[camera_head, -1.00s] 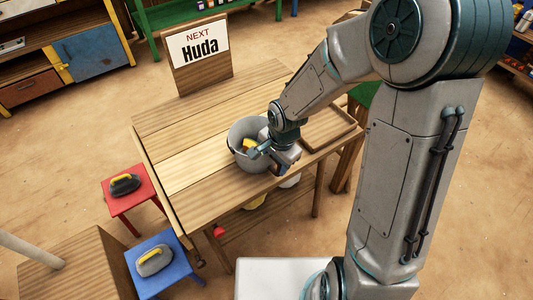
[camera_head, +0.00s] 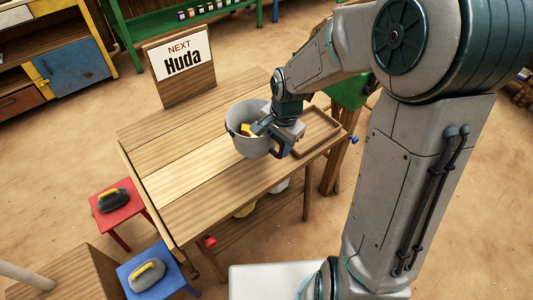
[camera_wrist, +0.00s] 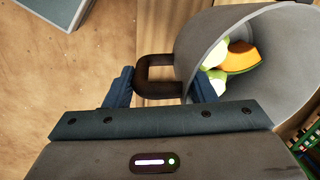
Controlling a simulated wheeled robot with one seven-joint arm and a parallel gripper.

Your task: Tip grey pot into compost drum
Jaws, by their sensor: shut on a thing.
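The grey pot (camera_head: 243,145) is in the head view over the plank table (camera_head: 170,130). It looks upright or only slightly tilted and seems raised above the tabletop. Orange and pale green scraps (camera_wrist: 240,60) lie inside it. My gripper (camera_wrist: 160,88) is shut on the pot's dark handle (camera_wrist: 158,60), with one finger on each side in the wrist view. In the head view my gripper (camera_head: 276,140) is at the pot's right side and partly hides it. I cannot make out a compost drum in either view.
A shallow wooden tray (camera_head: 328,146) lies at the table's right end. The table's left part is clear.

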